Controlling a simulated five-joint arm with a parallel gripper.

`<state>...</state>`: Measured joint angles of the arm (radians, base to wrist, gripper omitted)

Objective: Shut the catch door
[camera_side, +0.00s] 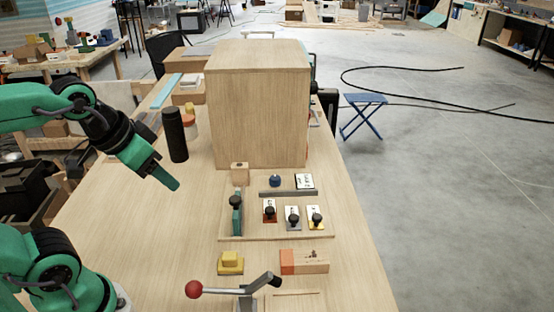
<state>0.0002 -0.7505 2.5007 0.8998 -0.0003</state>
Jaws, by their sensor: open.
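A tall pale wooden cabinet (258,118) stands upright on the wooden worktable. Its top and a plain, unmarked face show; no open door panel or catch is clear to me in this view, and its far side is hidden. My gripper (170,181) comes in from the left with its green tip pointing down and right. It is open and empty, above the table, apart from the cabinet and to its left. The gap between its fingers is hard to see from this side.
A black cylinder (173,135) stands between my gripper and the cabinet. A board (290,230) with several knobs lies before the cabinet. Nearer are a yellow block (230,262), an orange-ended block (304,262) and a red-balled lever (235,289).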

